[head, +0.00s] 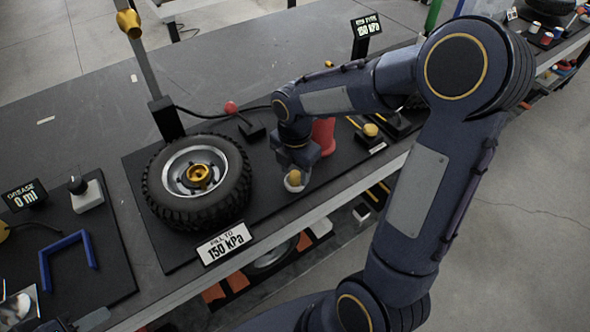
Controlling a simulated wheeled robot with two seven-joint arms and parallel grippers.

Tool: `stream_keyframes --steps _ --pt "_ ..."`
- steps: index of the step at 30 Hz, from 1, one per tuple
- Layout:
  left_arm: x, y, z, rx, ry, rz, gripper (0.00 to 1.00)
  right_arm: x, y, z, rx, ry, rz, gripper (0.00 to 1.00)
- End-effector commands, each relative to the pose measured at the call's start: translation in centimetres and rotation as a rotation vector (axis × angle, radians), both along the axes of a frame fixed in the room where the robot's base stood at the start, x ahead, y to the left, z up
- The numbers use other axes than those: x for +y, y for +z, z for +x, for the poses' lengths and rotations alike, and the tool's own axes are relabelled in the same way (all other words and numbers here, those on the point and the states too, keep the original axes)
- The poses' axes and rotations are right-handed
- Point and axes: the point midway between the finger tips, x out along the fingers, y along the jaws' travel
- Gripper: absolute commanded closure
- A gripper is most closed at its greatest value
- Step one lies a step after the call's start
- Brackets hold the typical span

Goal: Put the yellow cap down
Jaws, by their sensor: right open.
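A small yellow cap (294,177) sits in a pale round holder near the front edge of the black mat, right of the wheel. My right gripper (296,166) points down right above the cap, with its jaws open. The gripper hides part of the cap, and I cannot tell whether they touch. A dark piece at the bottom left edge looks like part of my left gripper (80,321). Its fingers are mostly cut off.
A tyred wheel (160,203) with a golden hub lies on the black mat (150,249). A "150 kPa" sign (225,243) stands in front of it. A red cone (323,137) is behind my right gripper. A blue handle (67,240) and grease sign (24,196) are at left.

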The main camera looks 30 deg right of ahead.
Motion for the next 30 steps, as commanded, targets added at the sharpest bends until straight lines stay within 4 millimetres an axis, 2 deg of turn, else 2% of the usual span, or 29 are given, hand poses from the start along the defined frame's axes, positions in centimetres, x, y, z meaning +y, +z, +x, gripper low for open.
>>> stream_keyframes --steps 12,15,20,23,25,30 --pt "0.0 1.2 0.0 0.0 0.0 0.0 0.64 0.0 8.9 0.1 -0.005 0.001 0.0 0.55" --pt "0.0 1.4 0.0 0.0 0.0 0.0 0.64 0.0 10.3 0.1 -0.005 0.0 0.001 0.55" --pt "0.0 1.5 0.0 0.0 0.0 0.0 0.64 0.0 11.6 -0.2 -0.007 -0.019 0.004 0.55" --pt "0.0 1.5 0.0 0.0 0.0 0.0 0.64 -0.1 12.4 -1.7 -0.035 -0.156 0.031 0.55" --pt "0.0 1.5 0.0 0.0 0.0 0.0 0.64 0.0 13.0 -3.7 -0.068 -0.35 0.077 0.55" --pt "0.0 1.5 0.0 0.0 0.0 0.0 0.64 1.0 13.4 -10.1 -0.124 -1.014 0.284 0.55"
